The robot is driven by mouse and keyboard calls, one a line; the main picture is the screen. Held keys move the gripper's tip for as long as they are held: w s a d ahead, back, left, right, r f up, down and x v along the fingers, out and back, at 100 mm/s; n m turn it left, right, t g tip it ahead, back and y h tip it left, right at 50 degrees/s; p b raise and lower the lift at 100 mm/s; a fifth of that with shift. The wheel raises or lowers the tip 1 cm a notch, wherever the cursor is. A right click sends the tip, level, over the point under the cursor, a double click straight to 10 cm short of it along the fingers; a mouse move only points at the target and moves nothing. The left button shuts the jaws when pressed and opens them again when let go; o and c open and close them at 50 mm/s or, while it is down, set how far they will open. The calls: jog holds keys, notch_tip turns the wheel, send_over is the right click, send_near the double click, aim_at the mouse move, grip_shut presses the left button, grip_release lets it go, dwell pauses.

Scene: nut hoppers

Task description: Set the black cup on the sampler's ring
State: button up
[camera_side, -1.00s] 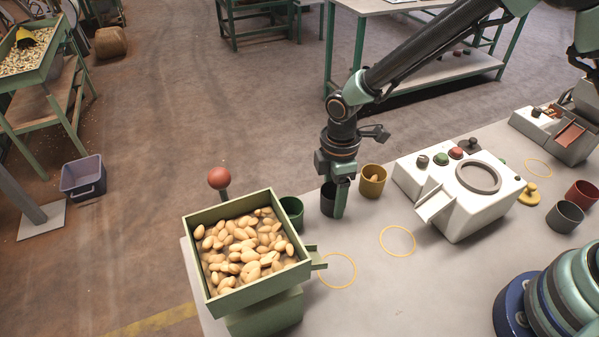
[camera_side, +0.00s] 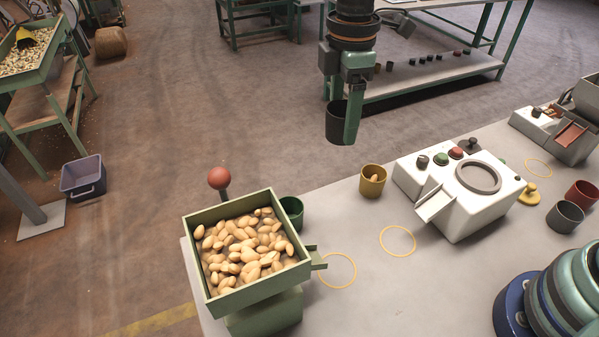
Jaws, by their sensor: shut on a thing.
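My gripper (camera_side: 345,112) is shut on the black cup (camera_side: 335,128) and holds it upright, high above the bench. One finger covers the cup's right side, and I cannot see inside the cup. The sampler seems to be the white machine (camera_side: 462,222) on the right half of the bench. It has a dark grey ring (camera_side: 478,190) on top, a chute at its front left and red and green buttons. The cup is well to the left of this ring and apart from it. Yellow circles (camera_side: 397,253) are marked on the bench, and the one before the white machine is empty.
A green hopper full of nuts (camera_side: 236,309) stands at the front left, with a red-knobbed lever (camera_side: 219,178). A green cup (camera_side: 291,212) and a yellow cup holding nuts (camera_side: 373,181) stand on the bench. Grey (camera_side: 565,216) and red (camera_side: 582,195) cups stand at the right.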

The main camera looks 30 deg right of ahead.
jog(key=s+a, duration=0.6)
jog(key=s, duration=0.6)
jog(key=shift+n, duration=0.3)
jog(key=f, duration=1.4)
jog(key=shift+s+f, duration=0.25)
jog(key=shift+f, duration=2.2)
jog(key=shift+f, duration=0.1)
jog(key=o, duration=1.5)
jog(key=shift+c, duration=0.2)
